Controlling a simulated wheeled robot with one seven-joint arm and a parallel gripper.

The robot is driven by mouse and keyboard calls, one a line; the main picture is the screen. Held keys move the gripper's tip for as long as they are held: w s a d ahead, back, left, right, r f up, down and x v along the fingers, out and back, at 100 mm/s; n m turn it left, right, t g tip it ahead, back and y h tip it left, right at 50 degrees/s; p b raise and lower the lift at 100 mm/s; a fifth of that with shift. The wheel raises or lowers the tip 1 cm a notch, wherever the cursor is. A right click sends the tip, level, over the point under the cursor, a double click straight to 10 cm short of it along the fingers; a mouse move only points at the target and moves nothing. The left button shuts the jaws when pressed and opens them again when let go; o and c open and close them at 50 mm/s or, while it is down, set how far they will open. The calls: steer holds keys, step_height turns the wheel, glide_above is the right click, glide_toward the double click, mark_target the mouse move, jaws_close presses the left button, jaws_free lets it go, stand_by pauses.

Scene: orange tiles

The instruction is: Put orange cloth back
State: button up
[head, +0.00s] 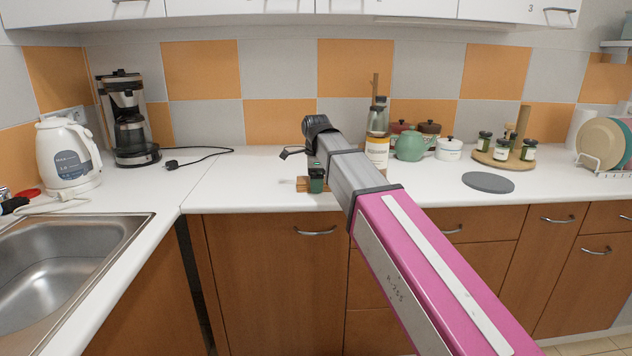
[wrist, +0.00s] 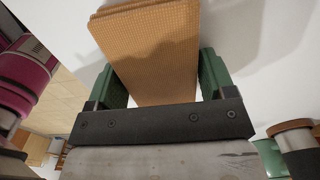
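The orange cloth (wrist: 150,45) is a folded, waffle-textured stack in the wrist view, lying on the white counter. Its near end reaches between the green fingers of my gripper (wrist: 165,80). The fingers are wide apart, one on each side of the cloth, with white gaps showing beside it. The dark gripper body hides the cloth's nearest part. In the head view my gripper (head: 316,184) is low at the counter's front edge, and a small strip of the cloth (head: 303,184) shows beside it. The rest is hidden by my arm.
A coffee maker (head: 128,120), its cable and a kettle (head: 68,155) stand at left near the sink (head: 75,255). A jar (head: 377,152), teapot (head: 409,146), white pot (head: 449,149), spice stand (head: 505,155) and grey disc (head: 488,182) are at right. The counter left of my gripper is clear.

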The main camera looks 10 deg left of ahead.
steer(key=shift+o, duration=1.4)
step_height(320, 180, up, 12)
steer(key=shift+r, duration=0.15)
